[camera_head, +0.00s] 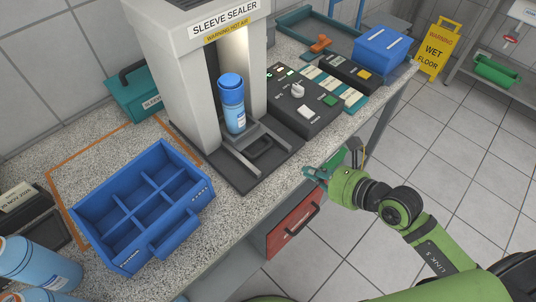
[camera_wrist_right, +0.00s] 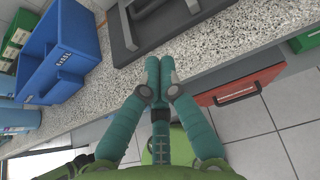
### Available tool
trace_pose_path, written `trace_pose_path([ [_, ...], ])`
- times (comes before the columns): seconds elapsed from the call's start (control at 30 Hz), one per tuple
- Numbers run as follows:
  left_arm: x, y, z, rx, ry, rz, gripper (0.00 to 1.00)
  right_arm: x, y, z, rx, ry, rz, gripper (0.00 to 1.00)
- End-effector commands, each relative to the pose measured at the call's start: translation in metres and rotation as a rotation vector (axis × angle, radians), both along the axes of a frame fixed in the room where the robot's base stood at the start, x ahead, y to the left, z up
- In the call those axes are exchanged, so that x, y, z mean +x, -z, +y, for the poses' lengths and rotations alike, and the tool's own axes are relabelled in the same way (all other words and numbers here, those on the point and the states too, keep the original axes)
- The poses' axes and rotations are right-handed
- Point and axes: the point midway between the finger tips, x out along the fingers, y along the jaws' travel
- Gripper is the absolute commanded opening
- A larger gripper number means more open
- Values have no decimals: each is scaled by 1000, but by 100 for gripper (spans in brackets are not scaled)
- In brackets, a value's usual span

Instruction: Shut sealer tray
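The sleeve sealer (camera_head: 188,75) is a grey machine on the counter. Its sealer tray (camera_head: 262,133) is a grey slide with a dark handle (camera_head: 260,149), lying between two rails on the dark base. A blue-capped light blue bottle (camera_head: 232,105) stands upright at the tray's inner end, in the machine's opening. My right gripper (camera_head: 314,176) is past the counter's front edge, in front of the sealer and apart from the tray. In the wrist view its teal fingers (camera_wrist_right: 160,66) are together with nothing between them, below the sealer base (camera_wrist_right: 133,48). My left gripper is out of view.
A blue divided crate (camera_head: 140,205) sits left of the sealer. A control panel (camera_head: 304,104) stands to its right. A red drawer front (camera_head: 292,218) with a dark handle is under the counter. Open floor lies to the right.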

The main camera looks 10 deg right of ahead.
Motion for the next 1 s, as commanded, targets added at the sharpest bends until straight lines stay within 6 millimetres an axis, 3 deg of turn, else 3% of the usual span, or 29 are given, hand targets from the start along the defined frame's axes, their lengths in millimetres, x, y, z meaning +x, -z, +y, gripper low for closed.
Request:
trace_pose_path([
  [0.17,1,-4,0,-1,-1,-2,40,12,6,5,-19,-2,-9,0],
  [0.53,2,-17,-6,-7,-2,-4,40,69,41,43,-14,-1,-6,0],
  [0.7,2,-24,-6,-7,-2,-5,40,91,48,58,-16,-2,-7,0],
  [1.0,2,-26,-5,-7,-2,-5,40,107,54,69,-16,-2,-6,0],
])
